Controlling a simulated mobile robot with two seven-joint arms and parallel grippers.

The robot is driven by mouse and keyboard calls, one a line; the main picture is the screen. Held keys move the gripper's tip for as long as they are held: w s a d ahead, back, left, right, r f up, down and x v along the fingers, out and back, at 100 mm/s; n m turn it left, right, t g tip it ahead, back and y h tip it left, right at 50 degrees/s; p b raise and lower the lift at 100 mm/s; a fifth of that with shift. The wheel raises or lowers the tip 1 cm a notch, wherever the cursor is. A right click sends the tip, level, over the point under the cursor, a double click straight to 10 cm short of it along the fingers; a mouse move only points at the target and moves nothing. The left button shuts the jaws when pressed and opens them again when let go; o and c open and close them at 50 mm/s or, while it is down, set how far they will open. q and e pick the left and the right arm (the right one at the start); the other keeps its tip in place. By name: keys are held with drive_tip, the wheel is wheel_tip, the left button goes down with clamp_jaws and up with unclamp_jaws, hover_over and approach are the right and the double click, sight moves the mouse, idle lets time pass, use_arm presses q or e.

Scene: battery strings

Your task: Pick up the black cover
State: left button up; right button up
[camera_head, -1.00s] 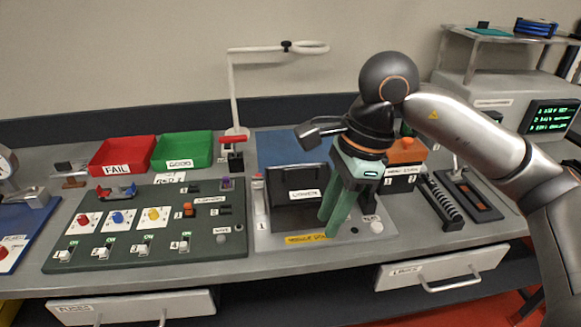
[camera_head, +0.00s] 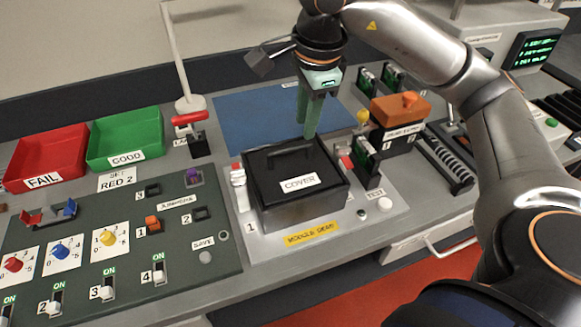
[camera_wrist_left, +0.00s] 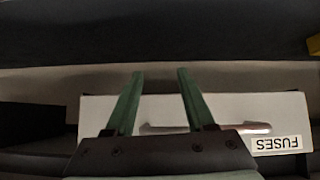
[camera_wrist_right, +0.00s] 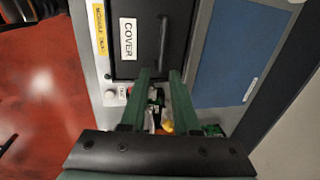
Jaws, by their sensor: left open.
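The black cover (camera_head: 290,205) is a box with a bar handle on top and a white COVER label. It sits on the grey module bay plate (camera_head: 262,240), and it also shows at the top of the right wrist view (camera_wrist_right: 124,66). My right gripper (camera_head: 308,134) points down near the cover's back right side, with nothing between its fingers. In the right wrist view its fingertips (camera_wrist_right: 160,71) are apart, beside the cover's edge. My left gripper (camera_wrist_left: 160,73) is open and empty in front of the FUSES drawer (camera_wrist_left: 215,108), and the head view does not show it.
Right of the cover stand a small green-black module (camera_head: 367,165) and an orange-topped box (camera_head: 400,108). A switch panel (camera_head: 120,235) lies left, with red (camera_head: 45,160) and green (camera_head: 125,138) bins behind it. A blue mat (camera_head: 262,125) behind the cover is clear.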

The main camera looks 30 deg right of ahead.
sight(298, 145)
drive_tip(key=f, duration=0.3)
drive_tip(key=shift+w+f+b, duration=0.1)
drive_tip(key=shift+w+b, duration=0.2)
drive_tip(key=shift+w, duration=0.1)
drive_tip(key=f, duration=0.2)
drive_tip(key=w+f, duration=0.1)
drive_tip(key=f, duration=0.2)
drive_tip(key=shift+w, duration=0.1)
drive_tip(key=shift+c, duration=0.2)
clamp_jaws()
drive_tip(key=shift+r, duration=0.1)
idle(0.7)
